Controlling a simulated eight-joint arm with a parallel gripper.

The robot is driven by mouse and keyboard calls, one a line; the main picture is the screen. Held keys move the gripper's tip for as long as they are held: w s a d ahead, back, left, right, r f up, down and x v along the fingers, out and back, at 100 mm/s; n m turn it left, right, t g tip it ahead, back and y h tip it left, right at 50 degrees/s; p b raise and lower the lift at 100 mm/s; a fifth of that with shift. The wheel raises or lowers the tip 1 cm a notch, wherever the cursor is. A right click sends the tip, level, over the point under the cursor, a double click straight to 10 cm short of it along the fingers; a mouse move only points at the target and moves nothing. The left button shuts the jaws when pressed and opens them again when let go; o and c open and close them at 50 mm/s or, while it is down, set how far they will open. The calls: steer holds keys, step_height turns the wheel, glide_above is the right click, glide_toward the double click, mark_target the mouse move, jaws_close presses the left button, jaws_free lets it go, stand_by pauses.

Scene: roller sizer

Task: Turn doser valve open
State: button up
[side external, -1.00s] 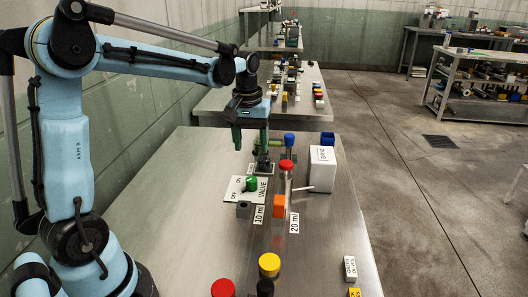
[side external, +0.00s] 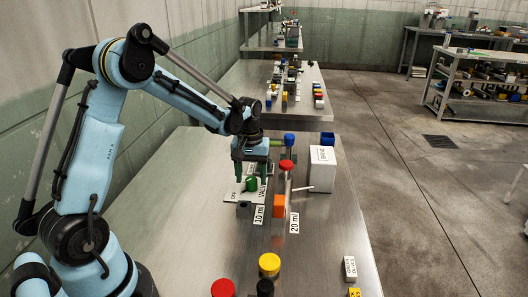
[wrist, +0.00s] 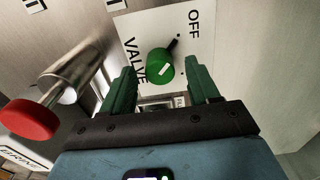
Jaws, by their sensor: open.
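The doser valve is a green knob (side external: 251,184) on a white plate (side external: 233,193) marked VALVE. The ON mark is not visible there. My gripper (side external: 250,172) is above the plate with its green fingers pointing down. In the wrist view the fingers (wrist: 161,78) are spread apart, one to each side of the knob, with nothing held. Whether they touch the knob cannot be told.
A red-capped metal cylinder (wrist: 67,79) stands close to the left in the wrist view; its red cap (side external: 286,167) is right of my gripper. An orange block (side external: 279,204) and a white box (side external: 322,170) are nearby. The table (side external: 200,230) is clear at front left.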

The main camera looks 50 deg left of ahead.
steer(key=shift+f, duration=0.9)
steer(key=c, duration=1)
steer(key=shift+c, duration=0.2)
